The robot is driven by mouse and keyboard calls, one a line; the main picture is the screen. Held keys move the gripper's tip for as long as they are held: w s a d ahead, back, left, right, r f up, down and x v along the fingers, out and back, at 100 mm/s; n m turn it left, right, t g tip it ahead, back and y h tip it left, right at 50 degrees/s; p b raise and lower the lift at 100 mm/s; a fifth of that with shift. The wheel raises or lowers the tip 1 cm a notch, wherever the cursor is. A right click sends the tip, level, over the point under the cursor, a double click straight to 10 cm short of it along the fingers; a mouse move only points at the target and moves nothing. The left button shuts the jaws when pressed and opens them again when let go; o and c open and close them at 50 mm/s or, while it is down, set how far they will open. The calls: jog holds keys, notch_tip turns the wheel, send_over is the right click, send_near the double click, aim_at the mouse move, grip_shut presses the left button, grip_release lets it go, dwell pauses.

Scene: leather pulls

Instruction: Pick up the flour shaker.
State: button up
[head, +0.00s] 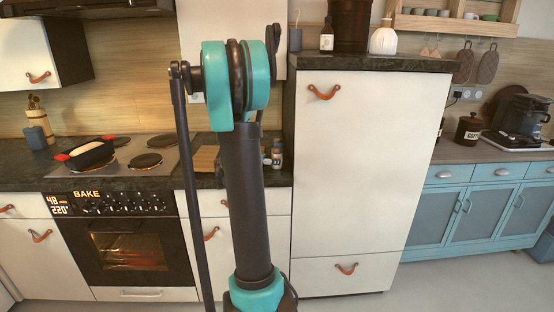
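I cannot tell for sure which item is the flour shaker. A small jar (277,154) with a dark top stands on the dark counter, just right of my arm and left of the tall white cabinet. My upright dark and teal arm covers the counter beside it. A small dark bottle with a pale label (327,38) and a white ribbed vase-like container (384,39) stand on top of the tall cabinet. My gripper is not in view.
The tall white cabinet (350,165) rises right of my arm. A wooden board (206,158) lies partly behind my arm. Blue cabinets (480,205) and a coffee machine (522,117) are at right.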

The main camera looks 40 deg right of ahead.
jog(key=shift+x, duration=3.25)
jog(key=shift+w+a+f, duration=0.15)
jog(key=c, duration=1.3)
